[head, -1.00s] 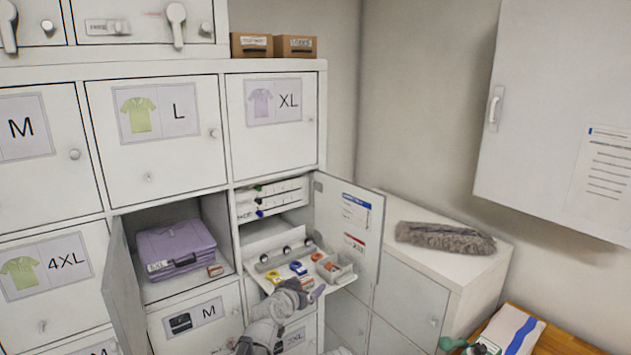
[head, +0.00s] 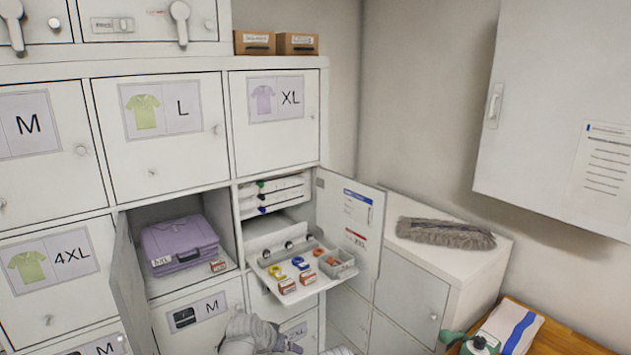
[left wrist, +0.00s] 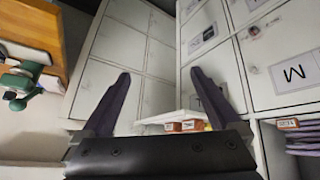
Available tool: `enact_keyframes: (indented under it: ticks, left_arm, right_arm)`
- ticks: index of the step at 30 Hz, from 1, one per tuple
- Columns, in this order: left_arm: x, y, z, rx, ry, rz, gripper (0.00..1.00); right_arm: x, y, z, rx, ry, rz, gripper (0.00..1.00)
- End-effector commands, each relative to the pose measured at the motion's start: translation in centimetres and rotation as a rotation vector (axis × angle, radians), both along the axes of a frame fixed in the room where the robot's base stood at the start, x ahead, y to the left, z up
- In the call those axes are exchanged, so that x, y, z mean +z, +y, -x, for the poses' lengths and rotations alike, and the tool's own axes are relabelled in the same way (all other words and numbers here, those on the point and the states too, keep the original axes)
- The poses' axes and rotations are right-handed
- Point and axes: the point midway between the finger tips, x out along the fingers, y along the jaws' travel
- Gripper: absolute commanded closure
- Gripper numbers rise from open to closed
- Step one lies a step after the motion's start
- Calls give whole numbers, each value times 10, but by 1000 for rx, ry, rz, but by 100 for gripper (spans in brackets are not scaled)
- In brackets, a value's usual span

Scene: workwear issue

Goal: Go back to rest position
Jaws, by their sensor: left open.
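My left gripper (left wrist: 160,74) is open, with two dark fingers spread wide and nothing between them in the left wrist view. In the head view my grey left gripper (head: 288,348) is low at the bottom edge, below the pull-out shelf (head: 312,287) and clear of it; its fingertips are partly cut off. The shelf holds small yellow and blue rolls, red-and-white boxes (head: 287,286) and a small grey bin (head: 336,263). In the left wrist view the boxes (left wrist: 173,127) show beyond the fingers. My right gripper is not seen.
The shelf compartment's door (head: 350,232) stands open to the right. Another open door (head: 126,280) is left of the compartment with a folded purple garment (head: 178,243). A low white cabinet (head: 448,270) carries a grey duster (head: 445,233). A wooden table (head: 545,335) is at bottom right.

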Motion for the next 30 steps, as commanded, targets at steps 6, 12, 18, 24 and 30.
enact_keyframes:
  ticks: [6, 12, 18, 24, 30]
  left_arm:
    - [-28, 44, 74, 117, 274, -88, 4]
    - [-38, 76, 129, 235, 468, -167, 4]
    - [-62, 55, 152, 196, 529, -231, 4]
    - [-87, 17, 171, 93, 549, -298, 4]
    - [-107, -16, 191, -2, 563, -366, 4]
  right_arm:
    - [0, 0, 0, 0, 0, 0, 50]
    - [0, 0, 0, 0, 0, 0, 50]
    - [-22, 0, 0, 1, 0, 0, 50]
    - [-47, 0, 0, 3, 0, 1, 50]
    - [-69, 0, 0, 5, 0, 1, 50]
